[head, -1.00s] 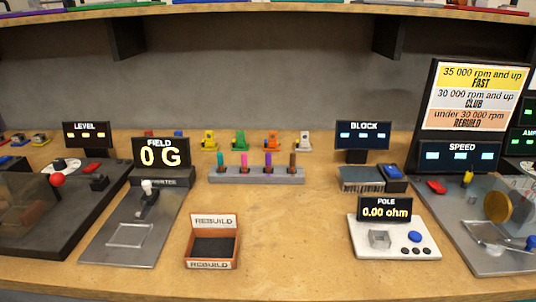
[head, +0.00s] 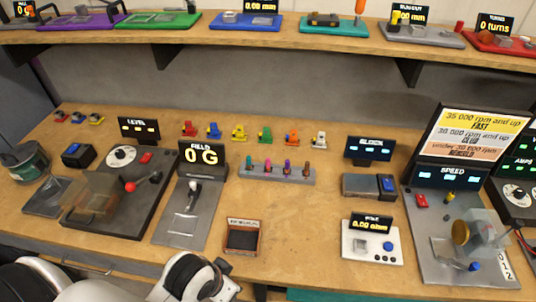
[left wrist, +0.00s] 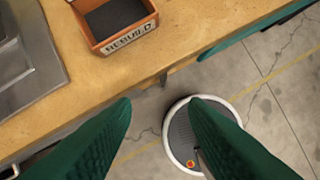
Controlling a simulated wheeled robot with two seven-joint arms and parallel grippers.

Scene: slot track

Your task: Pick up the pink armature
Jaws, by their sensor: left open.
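The pink armature (head: 268,167) stands upright in a grey rack (head: 245,173) near the middle of the bench. It stands between a teal one (head: 250,165) on its left and a purple one (head: 287,168) on its right, with a brown one (head: 306,170) at the right end. My left gripper (left wrist: 160,112) shows two green fingers, apart and empty, in the left wrist view. It points down past the bench's front edge, over the floor, well away from the rack. In the head view my left arm comes in at the bottom left. My right gripper is not in view.
A REBUILD bin (head: 242,238) stands near the front edge, in front of the rack. The field meter (head: 180,225) is left of the rack; the block device (head: 369,185) and pole meter (head: 372,243) are right. Small colored holders (head: 264,135) stand behind. A shelf (head: 300,45) hangs above.

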